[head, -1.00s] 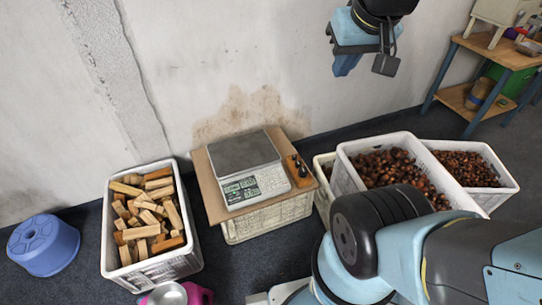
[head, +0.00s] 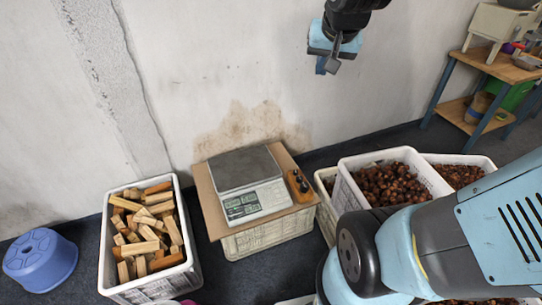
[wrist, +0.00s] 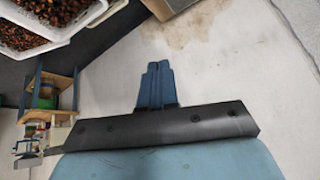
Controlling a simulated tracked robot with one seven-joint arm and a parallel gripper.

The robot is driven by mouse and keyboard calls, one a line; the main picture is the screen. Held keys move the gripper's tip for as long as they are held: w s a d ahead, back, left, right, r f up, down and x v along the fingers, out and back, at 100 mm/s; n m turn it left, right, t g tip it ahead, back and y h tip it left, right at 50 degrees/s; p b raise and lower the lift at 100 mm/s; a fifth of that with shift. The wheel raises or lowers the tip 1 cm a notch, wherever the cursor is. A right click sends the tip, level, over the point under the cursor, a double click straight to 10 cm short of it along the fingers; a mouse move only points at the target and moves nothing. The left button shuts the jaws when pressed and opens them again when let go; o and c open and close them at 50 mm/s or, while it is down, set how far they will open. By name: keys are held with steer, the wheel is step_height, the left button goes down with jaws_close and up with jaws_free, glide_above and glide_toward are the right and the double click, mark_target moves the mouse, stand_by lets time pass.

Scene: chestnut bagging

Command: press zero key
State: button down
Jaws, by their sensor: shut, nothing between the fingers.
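A kitchen-type scale (head: 247,183) with a grey metal plate stands on a board on top of a crate in the head view. Its front panel (head: 243,207) has a small display and keys, too small for me to tell the zero key. My gripper (head: 327,66) is high up and to the right of the scale, in front of the wall, apart from everything. In the wrist view my gripper (wrist: 156,68) shows its blue fingers closed together and empty. The scale does not show in the wrist view.
A wooden block with dark weights (head: 299,186) sits right of the scale. White crates of chestnuts (head: 432,181) stand further right, a crate of wood pieces (head: 188,230) and a blue stool (head: 62,262) left. A workbench (head: 503,66) is at the far right. Space above the scale is free.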

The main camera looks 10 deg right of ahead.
steer(key=w+f+m, duration=0.2)
steer(key=w+f, duration=0.2)
steer(key=w, duration=0.5)
steer(key=m+t+y, duration=0.2)
steer(key=m+t, duration=0.3)
steer(key=m, duration=1.1)
glide_above(280, 185)
steer(key=w+d, duration=0.1)
steer(key=d, duration=0.1)
step_height(280, 185, down, 44)
steer(key=s+f+m+h, duration=0.1)
steer(key=f+m, duration=0.3)
steer(key=f, duration=0.4)
steer(key=s+a+f+m+t+h, duration=0.1)
steer(key=s+f+m, duration=0.3)
steer(key=f, duration=0.4)
steer(key=shift+s+f, duration=0.35)
steer(key=shift+w+a+f, duration=0.1)
steer(key=shift+w+f, duration=0.35)
steer(key=shift+f, duration=0.95)
steer(key=shift+w+a+f, duration=0.15)
steer(key=shift+w+f, duration=0.3)
steer(key=shift+f, duration=0.9)
steer(key=shift+w+a+f, duration=0.1)
steer(key=shift+w+f, duration=0.35)
steer(key=shift+f, duration=0.95)
steer(key=shift+f, duration=0.15)
